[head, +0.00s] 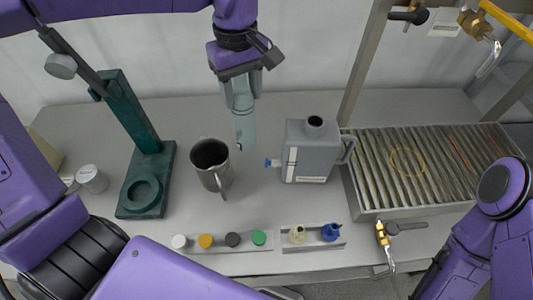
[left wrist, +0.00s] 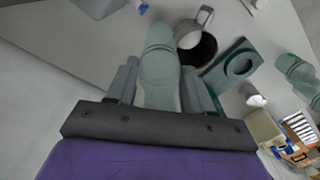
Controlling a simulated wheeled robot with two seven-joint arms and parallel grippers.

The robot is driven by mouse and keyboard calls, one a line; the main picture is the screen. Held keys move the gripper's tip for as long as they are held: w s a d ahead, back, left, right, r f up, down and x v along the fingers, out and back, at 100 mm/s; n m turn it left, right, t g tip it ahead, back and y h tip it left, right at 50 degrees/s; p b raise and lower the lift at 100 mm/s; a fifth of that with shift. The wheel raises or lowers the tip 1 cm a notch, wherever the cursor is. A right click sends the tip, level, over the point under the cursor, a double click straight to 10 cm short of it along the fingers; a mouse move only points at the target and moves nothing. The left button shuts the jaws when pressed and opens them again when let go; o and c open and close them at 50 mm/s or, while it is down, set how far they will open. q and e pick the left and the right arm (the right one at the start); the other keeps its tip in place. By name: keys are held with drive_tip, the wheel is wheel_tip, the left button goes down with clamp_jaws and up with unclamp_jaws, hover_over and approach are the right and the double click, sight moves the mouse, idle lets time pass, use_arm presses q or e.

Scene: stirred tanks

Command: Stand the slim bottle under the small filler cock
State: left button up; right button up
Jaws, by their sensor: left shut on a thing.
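The slim bottle (head: 244,118) is pale green and translucent. It hangs nearly upright, slightly tilted, from my left gripper (head: 243,88), over the back middle of the table; whether its base touches is unclear. In the left wrist view the bottle (left wrist: 160,65) lies between the two fingers of the gripper (left wrist: 160,85), which is shut on it. A brass cock (head: 478,22) with a steel spout is at the top right, above the slatted rack. Another brass cock (head: 382,236) is at the table's front edge. I cannot tell which is the small filler cock. My right gripper is out of view.
A steel jug (head: 222,178) and a grey can (head: 322,135) with a blue tap stand near the bottle. A green stand (head: 145,205) is at left. The slatted rack (head: 358,185) bears a yellow ring (head: 408,162). A metal post (head: 362,65) rises behind. Several caps line the front.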

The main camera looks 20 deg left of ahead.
sight(248, 131)
use_arm(q)
drive_tip(key=w+f, duration=0.1)
drive_tip(key=f+b, duration=0.1)
drive_tip(key=f, duration=0.1)
drive_tip(key=shift+w+f, duration=0.15)
drive_tip(key=shift+w, duration=0.25)
drive_tip(key=shift+s+f+b, duration=0.2)
drive_tip(key=shift+b, duration=0.1)
drive_tip(key=f, duration=0.1)
drive_tip(key=s+f, duration=0.1)
drive_tip(key=f, duration=0.6)
drive_tip(key=shift+w+f+p, duration=0.35)
drive_tip(key=shift+f+p, duration=0.05)
drive_tip(key=shift+s+f, duration=0.15)
drive_tip(key=shift+f, duration=0.1)
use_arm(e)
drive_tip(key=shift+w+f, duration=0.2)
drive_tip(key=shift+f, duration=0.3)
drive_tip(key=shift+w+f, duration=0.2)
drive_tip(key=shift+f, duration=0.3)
use_arm(q)
drive_tip(key=o, duration=1.3)
drive_tip(key=shift+f, duration=0.1)
